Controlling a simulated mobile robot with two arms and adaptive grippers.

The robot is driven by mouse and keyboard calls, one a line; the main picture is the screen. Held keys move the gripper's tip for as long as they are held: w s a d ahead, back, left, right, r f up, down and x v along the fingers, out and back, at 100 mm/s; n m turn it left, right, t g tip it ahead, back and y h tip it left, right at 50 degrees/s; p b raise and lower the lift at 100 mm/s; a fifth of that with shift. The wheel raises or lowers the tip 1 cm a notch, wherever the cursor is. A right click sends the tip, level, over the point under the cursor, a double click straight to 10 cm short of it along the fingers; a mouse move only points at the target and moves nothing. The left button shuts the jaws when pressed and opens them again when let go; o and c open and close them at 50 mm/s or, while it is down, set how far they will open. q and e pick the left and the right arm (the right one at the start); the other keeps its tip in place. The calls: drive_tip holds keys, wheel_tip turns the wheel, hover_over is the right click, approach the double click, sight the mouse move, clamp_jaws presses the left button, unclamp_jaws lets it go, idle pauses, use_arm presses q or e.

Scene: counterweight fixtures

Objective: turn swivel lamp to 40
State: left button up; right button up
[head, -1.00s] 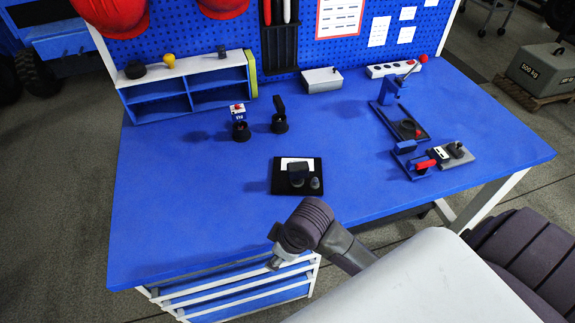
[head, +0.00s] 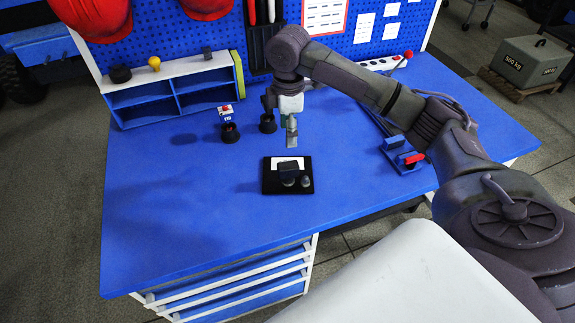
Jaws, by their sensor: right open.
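A black plate (head: 268,187) lies on the blue table. It carries a white card (head: 277,162), a dark block-like head (head: 288,171) and a small grey knob (head: 306,181); this looks like the swivel lamp, but no angle can be read on it. My right gripper (head: 291,140) points down just behind the plate, above the table. It is open, with nothing seen between its fingers, which show nearly edge-on. My left gripper is out of view.
The table's front left is clear.

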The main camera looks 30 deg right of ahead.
sight(288, 165)
wheel_tip(288, 165, down, 14)
drive_tip(key=shift+r+p, duration=0.15)
drive_tip(key=shift+p, duration=0.65)
drive_tip(key=shift+w, duration=0.1)
drive_tip(key=c, duration=1.1)
drive_tip(key=m+p, duration=0.1)
drive_tip(key=p, duration=0.1)
drive_tip(key=m+p, duration=0.2)
drive_tip(key=p, duration=0.1)
drive_tip(key=shift+r, duration=0.25)
drive_tip(key=shift+f+m+p, duration=0.2)
drive_tip(key=shift+m+p, duration=0.15)
drive_tip(key=shift+m, duration=0.15)
drive_tip(key=shift+f, duration=0.1)
drive_tip(key=o, duration=1.1)
